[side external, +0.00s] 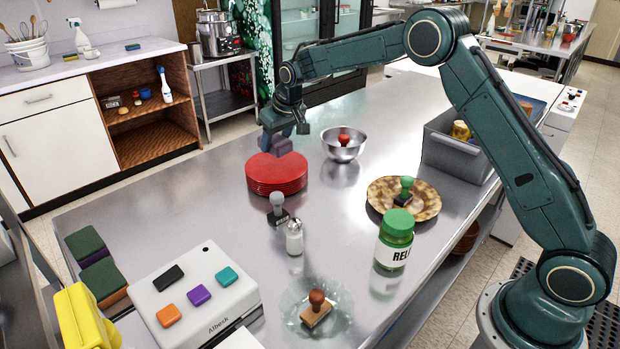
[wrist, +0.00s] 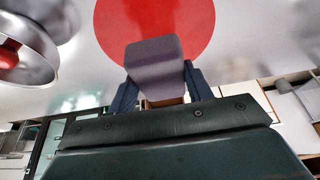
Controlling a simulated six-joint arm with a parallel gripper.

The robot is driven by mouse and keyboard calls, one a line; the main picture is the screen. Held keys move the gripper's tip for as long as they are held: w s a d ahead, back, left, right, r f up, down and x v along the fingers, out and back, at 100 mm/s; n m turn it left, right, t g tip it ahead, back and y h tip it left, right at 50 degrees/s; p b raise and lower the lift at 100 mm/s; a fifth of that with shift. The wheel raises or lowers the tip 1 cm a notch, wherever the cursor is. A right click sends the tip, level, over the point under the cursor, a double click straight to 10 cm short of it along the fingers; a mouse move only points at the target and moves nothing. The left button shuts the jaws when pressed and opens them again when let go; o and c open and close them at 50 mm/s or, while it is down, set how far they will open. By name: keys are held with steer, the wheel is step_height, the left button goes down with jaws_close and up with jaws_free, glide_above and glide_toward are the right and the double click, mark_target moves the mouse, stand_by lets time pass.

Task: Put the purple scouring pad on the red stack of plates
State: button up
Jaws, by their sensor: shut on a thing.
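The red stack of plates (side external: 276,177) stands on the steel counter, left of the metal bowl. Its round red top also shows in the wrist view (wrist: 190,30). My gripper (side external: 284,136) is above the stack, pointing down. It is shut on the purple scouring pad (side external: 281,146), which hangs over the far part of the stack. In the wrist view the pad (wrist: 154,66) sits between the two dark fingers (wrist: 158,88), with the red top behind it. I cannot tell how large the gap between the pad and the plates is.
A metal bowl (side external: 344,149) with a red-topped thing in it stands right of the stack. A grey stamp (side external: 278,208), a shaker (side external: 295,238), a green-lidded jar (side external: 394,240) and a patterned plate (side external: 376,194) stand nearer. The counter left of the stack is clear.

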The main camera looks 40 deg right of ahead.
steer(key=shift+f, duration=2.15)
steer(key=shift+f, duration=0.1)
steer(key=o, duration=0.9)
steer(key=shift+o, duration=0.2)
steer(key=v, duration=1.2)
steer(key=shift+s, duration=0.1)
